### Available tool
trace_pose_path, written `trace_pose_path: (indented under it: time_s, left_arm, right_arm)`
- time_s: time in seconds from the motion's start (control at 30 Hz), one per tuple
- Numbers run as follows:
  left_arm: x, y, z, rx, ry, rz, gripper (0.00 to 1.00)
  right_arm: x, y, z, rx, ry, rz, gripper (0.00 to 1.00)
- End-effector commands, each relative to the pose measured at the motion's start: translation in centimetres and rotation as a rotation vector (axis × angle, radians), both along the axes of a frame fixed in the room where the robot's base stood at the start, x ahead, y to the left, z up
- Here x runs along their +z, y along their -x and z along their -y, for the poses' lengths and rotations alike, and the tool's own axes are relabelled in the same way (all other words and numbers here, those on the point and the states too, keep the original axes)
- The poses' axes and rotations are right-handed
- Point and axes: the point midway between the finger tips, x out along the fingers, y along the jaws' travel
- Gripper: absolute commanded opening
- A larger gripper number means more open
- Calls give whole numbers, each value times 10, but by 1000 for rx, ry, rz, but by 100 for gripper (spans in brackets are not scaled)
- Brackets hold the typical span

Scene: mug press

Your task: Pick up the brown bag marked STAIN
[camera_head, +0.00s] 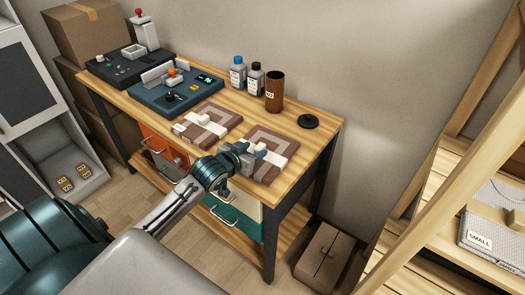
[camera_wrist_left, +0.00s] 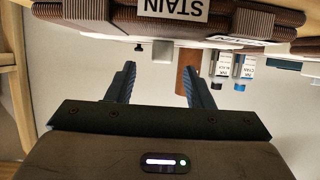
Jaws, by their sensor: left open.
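Two flat brown bags with pale cross bands lie on the wooden tabletop in the head view, a right one (camera_head: 262,135) and a left one (camera_head: 218,113). Their labels are too small to read there. The left wrist view is upside down and shows a brown bag with a white STAIN label (camera_wrist_left: 173,8) very close, at its top edge. My left gripper (camera_head: 250,156) is at the front edge of the right bag. Its two fingers (camera_wrist_left: 158,68) are spread with nothing between them, and the bag is outside the gap. My right gripper is not seen.
Behind the bags stand two small bottles (camera_head: 238,74), a brown cylinder (camera_head: 275,92) and a black disc (camera_head: 308,121). A teal device (camera_head: 172,92) is left of them. Drawers (camera_head: 232,218) sit below the tabletop. A wooden rack (camera_head: 440,180) stands at right.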

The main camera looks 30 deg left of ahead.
Motion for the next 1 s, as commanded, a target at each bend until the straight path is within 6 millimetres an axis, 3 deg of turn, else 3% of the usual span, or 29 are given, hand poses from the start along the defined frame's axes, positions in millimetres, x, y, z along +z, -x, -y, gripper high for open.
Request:
trace_pose_path:
  time_s: [0.17,0.43,0.73,0.9,1.0]
  left_arm:
    - [-3,-14,0,0,2,1,47]
    - [-15,-50,-1,0,2,1,47]
    - [-18,-54,-1,-1,-1,0,47]
    - [-18,-54,-1,-1,-1,0,14]
    - [-18,-54,-1,-1,-1,0,0]
  right_arm:
    - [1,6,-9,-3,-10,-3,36]
    - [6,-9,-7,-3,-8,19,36]
    - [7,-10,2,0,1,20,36]
    - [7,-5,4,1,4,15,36]
    - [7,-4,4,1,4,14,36]
